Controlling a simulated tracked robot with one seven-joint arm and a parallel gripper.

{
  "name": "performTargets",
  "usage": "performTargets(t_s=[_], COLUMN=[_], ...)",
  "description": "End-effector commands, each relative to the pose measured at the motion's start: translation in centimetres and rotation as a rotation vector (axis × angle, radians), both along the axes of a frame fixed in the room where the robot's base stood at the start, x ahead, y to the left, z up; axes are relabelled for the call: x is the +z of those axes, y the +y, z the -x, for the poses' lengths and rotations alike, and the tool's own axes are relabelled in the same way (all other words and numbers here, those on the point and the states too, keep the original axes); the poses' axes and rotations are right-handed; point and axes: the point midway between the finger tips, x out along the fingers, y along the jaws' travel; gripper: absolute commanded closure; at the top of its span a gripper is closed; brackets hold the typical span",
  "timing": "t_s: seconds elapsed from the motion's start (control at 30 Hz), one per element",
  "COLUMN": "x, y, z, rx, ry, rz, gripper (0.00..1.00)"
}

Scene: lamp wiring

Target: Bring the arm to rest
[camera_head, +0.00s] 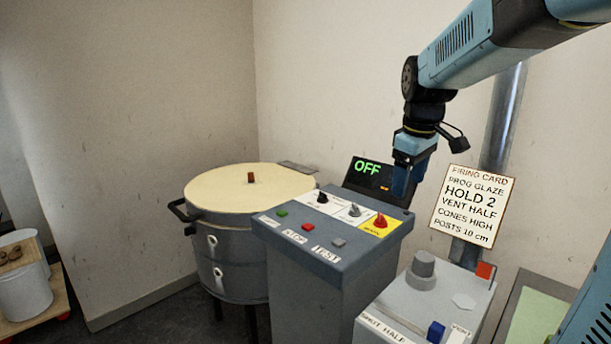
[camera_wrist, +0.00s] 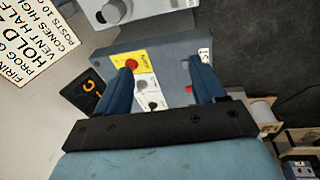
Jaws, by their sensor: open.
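My arm reaches in from the upper right in the head view. My gripper (camera_head: 405,176) hangs pointing down beside the dark display and above the back right of the grey control box (camera_head: 330,262). In the wrist view, the two blue fingers of my gripper (camera_wrist: 162,88) stand wide apart with nothing held between them. The control panel (camera_wrist: 172,68) shows below and between them. The red knob (camera_head: 380,221) on its yellow patch also shows in the wrist view (camera_wrist: 131,64), close to the left finger.
A round kiln (camera_head: 238,192) stands left of the box. The display (camera_head: 375,181) reads OFF. A firing card (camera_head: 473,207) hangs on a post at the right. A grey box with a large knob (camera_head: 422,268) stands front right. A cart with white tubs (camera_head: 24,290) is far left.

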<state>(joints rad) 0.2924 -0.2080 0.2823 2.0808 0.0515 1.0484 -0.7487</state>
Motion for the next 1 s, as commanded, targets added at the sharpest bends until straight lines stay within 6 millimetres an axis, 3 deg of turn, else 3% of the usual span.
performTargets(t_s=[0.3, 0.6, 0.8, 1.0], x=[0.5, -0.6, -1.8, -2.5], y=[0.0, -0.7, -1.2, -1.4], z=[7.8, 14.5, 17.7, 18.9], rx=[-0.261, -0.500, -0.617, -0.669], ry=[-0.115, -0.216, -0.258, -0.272], rz=[-0.038, -0.144, -0.222, -0.260], gripper=[0.31, 0.31, 0.31, 0.31])
